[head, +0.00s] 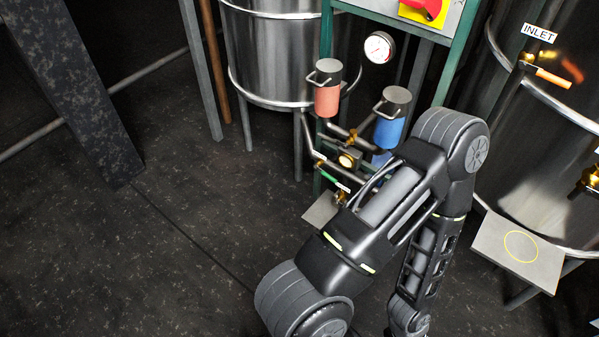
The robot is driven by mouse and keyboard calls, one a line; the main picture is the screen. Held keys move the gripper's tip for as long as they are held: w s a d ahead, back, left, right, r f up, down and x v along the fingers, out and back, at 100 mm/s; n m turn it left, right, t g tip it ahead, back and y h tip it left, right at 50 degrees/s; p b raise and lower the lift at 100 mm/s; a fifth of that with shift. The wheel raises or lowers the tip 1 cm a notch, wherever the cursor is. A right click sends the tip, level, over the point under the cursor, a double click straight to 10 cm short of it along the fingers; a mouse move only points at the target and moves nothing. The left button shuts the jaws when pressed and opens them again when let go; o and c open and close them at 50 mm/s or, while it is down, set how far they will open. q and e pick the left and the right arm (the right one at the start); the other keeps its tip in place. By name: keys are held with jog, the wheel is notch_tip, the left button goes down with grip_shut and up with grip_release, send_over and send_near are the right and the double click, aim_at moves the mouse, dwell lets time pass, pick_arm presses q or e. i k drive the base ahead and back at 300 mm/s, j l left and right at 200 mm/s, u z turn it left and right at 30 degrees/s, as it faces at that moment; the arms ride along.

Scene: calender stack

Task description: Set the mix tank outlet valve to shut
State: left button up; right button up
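A steel tank (535,165) stands at the right, with a white INLET label (539,33) on it. Below that label is a valve with an orange lever (553,78). A second brass valve (590,179) is cut off by the right edge, lower on the same tank; its lever position cannot be told. I see no label reading outlet. One of my arms rises from the bottom middle, bends at the upper right and comes down again. Neither gripper is in view.
A green frame holds a red canister (327,88), a blue canister (391,118), a gauge (379,47) and a green-levered valve (327,173). Another steel tank (275,60) stands behind. A plate with a yellow ring (484,240) juts out at right.

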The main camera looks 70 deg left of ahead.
aim_at(316, 167)
jog(key=j+u, duration=0.45)
jog(key=i+j+u, duration=0.15)
jog(key=u, duration=0.3)
jog(key=i+j+u, duration=0.15)
jog(key=j+u, duration=0.25)
jog(key=i+j+u, duration=0.15)
jog(key=i+j, duration=0.5)
jog(key=j, duration=0.1)
